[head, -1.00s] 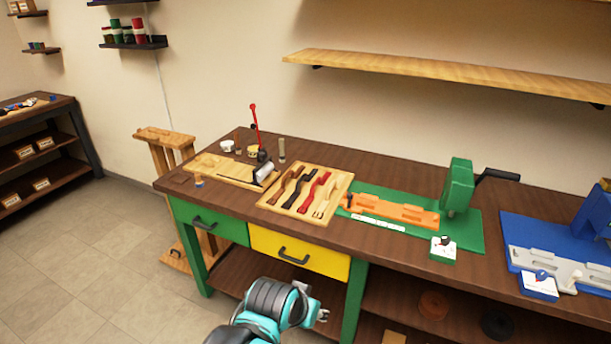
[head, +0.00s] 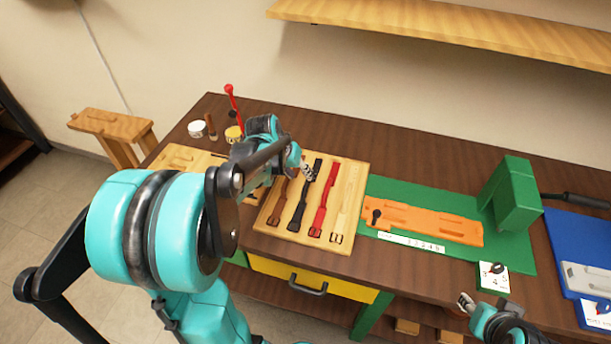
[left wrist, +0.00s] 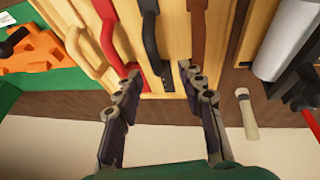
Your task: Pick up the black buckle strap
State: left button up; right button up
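The black buckle strap (head: 299,208) lies on a light wooden board (head: 267,222), between a brown strap (head: 279,208) and a red strap (head: 323,205). My left gripper (head: 307,172) is above the strap's far end. In the left wrist view my left gripper (left wrist: 158,78) is open and empty, and the black strap (left wrist: 151,40) runs toward the gap between its fingers. The red strap (left wrist: 109,35) is left of it and the brown strap (left wrist: 197,40) right. My right gripper (head: 465,303) is low at the right, small, its opening unclear.
A pale strap (head: 345,208) lies on the same board. A green mat with an orange fixture (head: 430,222) and a green press (head: 512,195) stand to the right. A red-knobbed lever (head: 230,92) and small jars (head: 197,129) stand behind my left arm.

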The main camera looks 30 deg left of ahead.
aim_at(306, 183)
pick_arm(q)
jog(key=shift+w+d+f+b, duration=0.15)
jog(key=shift+d+f+b, duration=0.15)
jog(key=shift+f, duration=0.3)
jog(key=shift+w+d+f+b, duration=0.15)
jog(key=shift+f+b, duration=0.15)
jog(key=shift+f, duration=0.3)
jog(key=b+x, duration=0.2)
jog(key=x, duration=0.3)
jog(key=shift+s+d, duration=0.1)
jog(key=shift+d, duration=0.05)
jog(key=shift+r, duration=0.1)
jog(key=shift+c, duration=0.2)
grip_shut()
